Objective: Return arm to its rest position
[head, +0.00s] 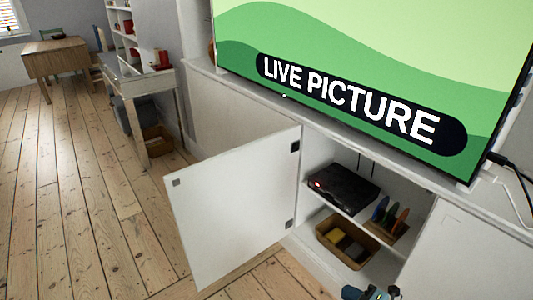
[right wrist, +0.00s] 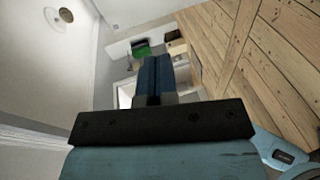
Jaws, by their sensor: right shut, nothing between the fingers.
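My right gripper (head: 372,292) shows only in part at the bottom edge of the head view, in front of the open cabinet. In the right wrist view its blue fingers (right wrist: 153,72) lie together, shut and empty. Most of the right arm is out of the picture. My left gripper is in neither view.
A white cabinet door (head: 235,210) stands open into the room. Inside the cabinet are a black box (head: 342,188) on the shelf and a basket (head: 345,240) below. A large screen (head: 370,70) stands on top. The floorboards (head: 75,190) at the left are clear.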

